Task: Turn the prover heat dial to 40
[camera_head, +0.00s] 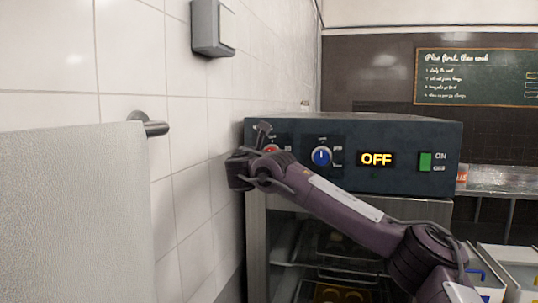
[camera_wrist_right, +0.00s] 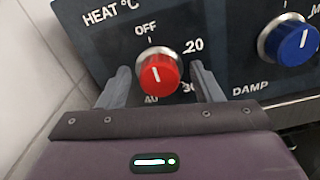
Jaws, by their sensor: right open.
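The prover (camera_head: 400,128) is a dark-fronted unit with a glass door below its control panel. Its red heat dial (camera_wrist_right: 158,72) shows in the right wrist view under "HEAT °C", with marks OFF, 20, 30 and 40. The dial's white line stands close to upright, near OFF. My right gripper (camera_wrist_right: 158,85) is open, one finger on each side of the dial, with visible gaps. My left gripper is not in view.
A blue damp dial (camera_head: 321,156) sits right of the heat dial. The display (camera_head: 376,159) reads OFF, beside a green on/off switch (camera_head: 425,161). The tiled wall (camera_head: 190,190) is close on the left, with a rail and a pale hanging cloth (camera_head: 75,220).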

